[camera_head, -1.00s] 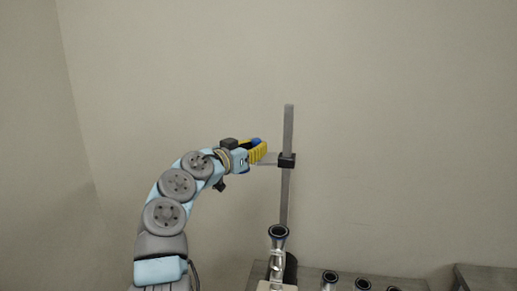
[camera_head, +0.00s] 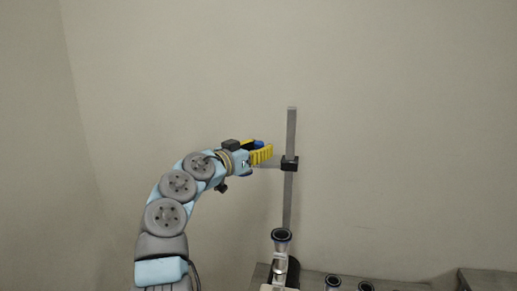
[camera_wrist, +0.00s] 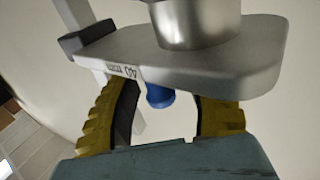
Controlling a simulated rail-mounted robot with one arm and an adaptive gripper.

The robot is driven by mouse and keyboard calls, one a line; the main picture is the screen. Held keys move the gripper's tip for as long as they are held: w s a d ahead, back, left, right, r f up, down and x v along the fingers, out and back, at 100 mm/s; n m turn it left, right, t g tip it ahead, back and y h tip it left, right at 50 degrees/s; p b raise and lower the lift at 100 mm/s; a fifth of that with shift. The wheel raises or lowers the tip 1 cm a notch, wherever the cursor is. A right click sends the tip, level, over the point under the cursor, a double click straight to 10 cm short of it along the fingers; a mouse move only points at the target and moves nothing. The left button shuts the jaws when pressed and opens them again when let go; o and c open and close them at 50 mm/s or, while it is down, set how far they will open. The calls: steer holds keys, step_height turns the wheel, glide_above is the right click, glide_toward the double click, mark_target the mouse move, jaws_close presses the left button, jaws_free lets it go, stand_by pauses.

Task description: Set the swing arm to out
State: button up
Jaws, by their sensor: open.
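The swing arm, a flat grey plate (camera_wrist: 225,68) with a printed label, runs left to a black clamp (camera_head: 290,163) on an upright grey post (camera_head: 291,132). In the head view, the plate is partly hidden by my gripper (camera_head: 269,151). In the wrist view, my gripper (camera_wrist: 168,97) is open. Its yellow fingers are spread apart at the plate's near edge, and their tips look partly hidden by the plate. I cannot tell whether they touch it. A metal cylinder (camera_wrist: 194,25) stands on the plate, and a blue part (camera_wrist: 160,96) shows below it between the fingers.
A metal fitting with a dark rim (camera_head: 281,240) stands near the post's foot. Several similar fittings (camera_head: 333,283) stand on a grey bench (camera_head: 312,276) at the bottom. Another grey surface (camera_head: 490,279) is at the lower right. The wall behind is bare.

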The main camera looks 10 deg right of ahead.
steer(key=v, duration=1.2)
stand_by(0.3)
